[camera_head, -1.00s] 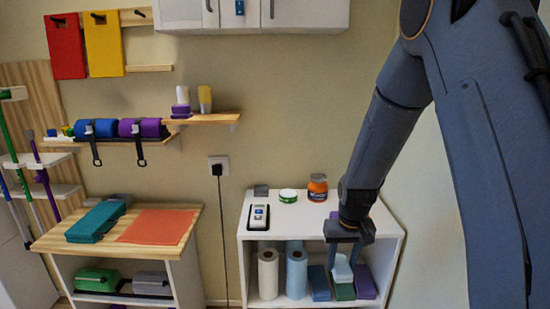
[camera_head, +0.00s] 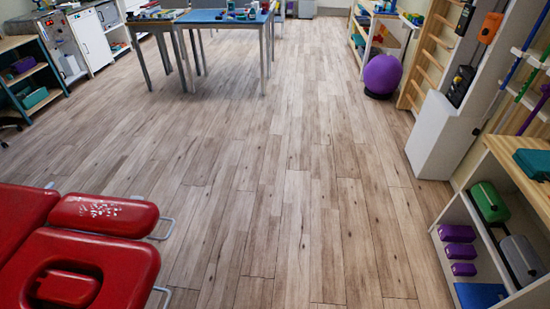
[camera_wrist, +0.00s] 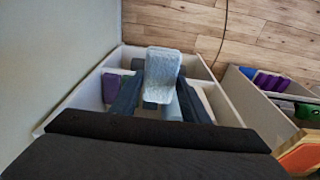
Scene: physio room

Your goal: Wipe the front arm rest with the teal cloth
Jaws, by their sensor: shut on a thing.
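My gripper (camera_wrist: 158,92) is shut on a folded cloth (camera_wrist: 163,62), taken as the teal cloth, which looks pale blue in the wrist view. The cloth sticks out beyond the dark fingers, over the white shelf unit. A red padded arm rest (camera_head: 88,228) shows in the head view at the lower left, beside the red treatment table (camera_head: 25,255). White specks (camera_head: 97,208) are scattered on the arm rest's top. My gripper and the cloth are not in the head view.
A wooden floor (camera_head: 270,190) lies open in the middle. A blue-topped table (camera_head: 222,16) stands at the back, a purple ball (camera_head: 383,74) and a shelf (camera_head: 468,222) at right.

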